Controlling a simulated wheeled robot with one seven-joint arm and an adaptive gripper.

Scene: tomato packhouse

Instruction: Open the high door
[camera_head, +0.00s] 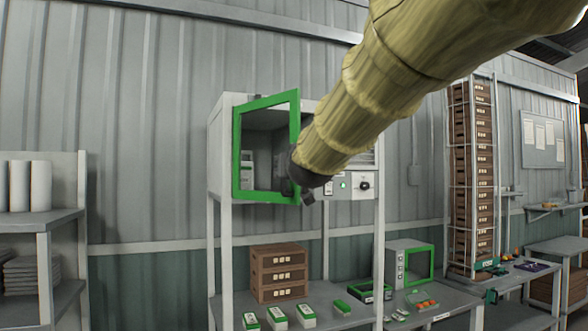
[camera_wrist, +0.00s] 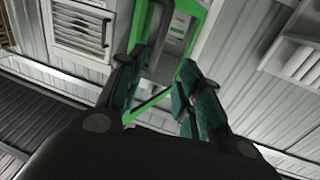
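The high door (camera_head: 266,103) has a green frame and a clear pane. It is on the upper cabinet (camera_head: 229,97) in the head view. It stands partly open, its right edge swung out toward me. My gripper (camera_head: 303,190) is at the lower part of that right edge, partly hidden by my arm. In the wrist view, the fingers of my gripper (camera_wrist: 158,72) are spread apart, with the green door frame (camera_wrist: 152,103) beyond and between them. I cannot tell whether a finger touches the door. The handle is not clear.
A control panel (camera_head: 350,185) with a green light and knob is right of the door. Shelves (camera_head: 45,219) stand left; a tall crate stack (camera_head: 471,180) stands right.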

